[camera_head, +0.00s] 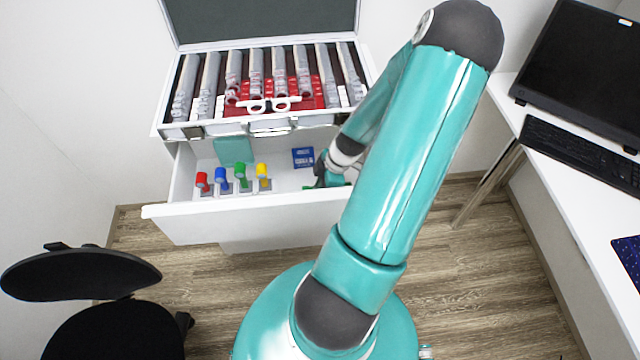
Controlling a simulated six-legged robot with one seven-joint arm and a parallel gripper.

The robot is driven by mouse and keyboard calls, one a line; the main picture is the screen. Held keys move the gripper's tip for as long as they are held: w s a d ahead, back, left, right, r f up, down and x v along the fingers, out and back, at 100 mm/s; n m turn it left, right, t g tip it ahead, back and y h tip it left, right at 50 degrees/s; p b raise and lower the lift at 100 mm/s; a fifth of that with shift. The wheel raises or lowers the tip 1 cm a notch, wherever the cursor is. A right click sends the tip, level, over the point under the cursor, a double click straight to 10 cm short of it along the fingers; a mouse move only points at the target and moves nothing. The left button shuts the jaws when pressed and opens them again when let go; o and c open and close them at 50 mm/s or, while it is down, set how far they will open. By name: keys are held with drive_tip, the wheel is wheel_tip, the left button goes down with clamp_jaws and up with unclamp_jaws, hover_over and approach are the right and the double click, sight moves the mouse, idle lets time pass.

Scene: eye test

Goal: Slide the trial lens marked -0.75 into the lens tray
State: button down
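The open lens case (230,128) stands on top of a white cabinet, its dark lid raised. Rows of trial lenses (208,85) fill it, with red-rimmed ones towards the middle and right. A white trial frame (270,104) lies at its front. I cannot read any markings, so the -0.75 lens cannot be picked out. My gripper (322,174) is low at the right side of the open drawer, near a small blue box (303,157). My arm partly covers it, and its fingers are too small to tell open from shut or whether they hold anything.
The pulled-out drawer (190,222) holds red, blue, green and yellow topped pieces (240,178) and a teal flat item (233,151). A black chair (80,275) stands at lower left. A desk with monitor (580,65) and keyboard (580,152) is at right.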

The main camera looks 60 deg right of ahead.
drive_tip(key=shift+f, duration=0.6)
drive_tip(key=shift+f, duration=0.3)
drive_tip(key=shift+f, duration=0.1)
drive_tip(key=c, duration=1.5)
unclamp_jaws()
drive_tip(key=v, duration=1.4)
